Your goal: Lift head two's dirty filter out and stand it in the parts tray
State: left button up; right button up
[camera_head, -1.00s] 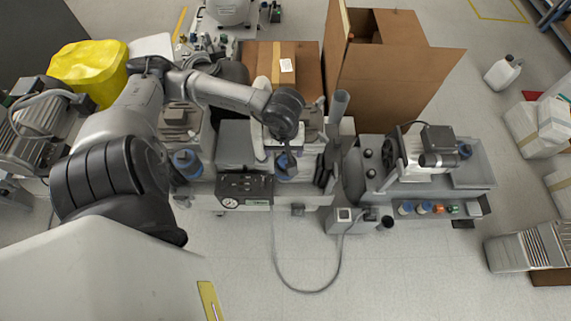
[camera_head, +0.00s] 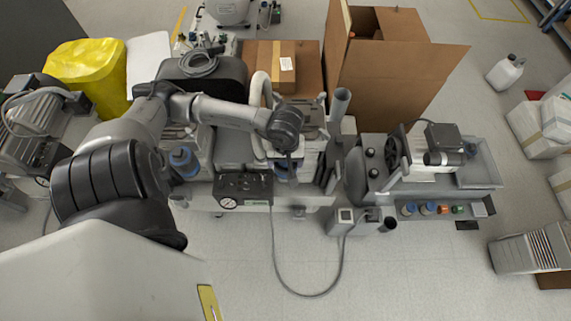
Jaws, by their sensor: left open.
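My left arm reaches over the middle compressor (camera_head: 232,150) from the left. Its gripper (camera_head: 290,172) is open and points down over the compressor's front right part. A blue-topped filter (camera_head: 282,174) is right under and beside the fingers, partly hidden by them. I cannot tell whether they touch it or stand around it. Another blue-topped filter (camera_head: 183,161) stands upright on the left part of the same machine. A grey tray (camera_head: 484,177) is at the right end of the right-hand unit. I cannot tell if it is the parts tray. My right gripper is not in view.
A control box with a gauge (camera_head: 243,189) is in front of the compressor, with a hose (camera_head: 335,275) looping on the floor. A grey upright tube (camera_head: 340,103) and dark slanted parts stand just right of the gripper. Cardboard boxes (camera_head: 388,80) are behind. The front floor is clear.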

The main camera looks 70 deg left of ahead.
pick_arm(q)
jog(key=c, duration=1)
jog(key=shift+r, duration=0.15)
